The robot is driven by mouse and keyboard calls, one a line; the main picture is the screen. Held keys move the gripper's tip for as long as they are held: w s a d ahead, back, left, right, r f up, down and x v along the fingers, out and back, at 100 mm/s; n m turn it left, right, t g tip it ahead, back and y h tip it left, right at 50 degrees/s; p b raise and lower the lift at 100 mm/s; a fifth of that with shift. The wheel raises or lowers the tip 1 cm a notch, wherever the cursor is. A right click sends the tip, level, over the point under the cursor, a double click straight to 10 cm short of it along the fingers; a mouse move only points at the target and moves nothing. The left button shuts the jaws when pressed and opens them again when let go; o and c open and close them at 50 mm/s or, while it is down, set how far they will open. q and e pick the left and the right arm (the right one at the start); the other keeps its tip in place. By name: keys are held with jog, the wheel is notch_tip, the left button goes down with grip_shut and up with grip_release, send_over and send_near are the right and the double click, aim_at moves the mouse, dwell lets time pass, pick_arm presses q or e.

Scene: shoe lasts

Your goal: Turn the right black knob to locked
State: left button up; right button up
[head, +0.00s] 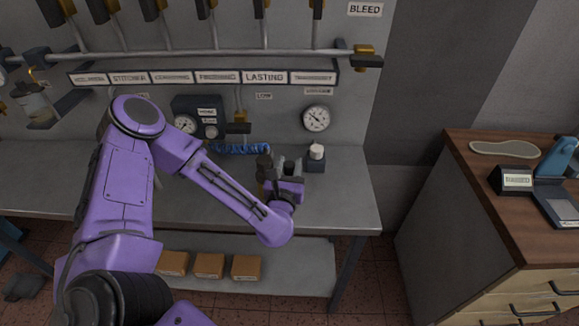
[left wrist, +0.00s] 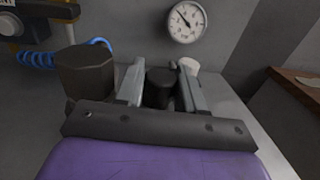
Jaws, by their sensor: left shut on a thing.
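My left gripper (head: 289,166) reaches over the right part of the grey bench and is shut on a black knob. In the left wrist view the black knob (left wrist: 159,85) sits between the two fingers (left wrist: 162,90), one on each side of it. The fingers and wrist hide its lower part, and I cannot read any locked mark or its turn position. A larger dark faceted piece (left wrist: 85,72) stands to the left of the fingers; it also shows in the head view (head: 264,162). My right gripper is not in view.
A white-topped knob on a dark block (head: 316,158) stands close to the right of the gripper. A round gauge (head: 316,118) is on the wall behind. A blue coiled hose (head: 240,149) lies to the left. A wooden cabinet (head: 455,215) stands across a gap at right.

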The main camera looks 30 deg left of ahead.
pick_arm(q)
jog(key=m+t+h+p, duration=0.1)
jog(key=m+h, duration=0.1)
jog(key=h, duration=0.2)
jog(key=shift+r+m, duration=0.1)
jog(key=shift+m, duration=0.3)
jog(key=shift+m+t+h+p, duration=0.35)
jog(key=shift+m+h, duration=0.35)
jog(key=shift+h, duration=0.6)
jog(key=o, duration=0.9)
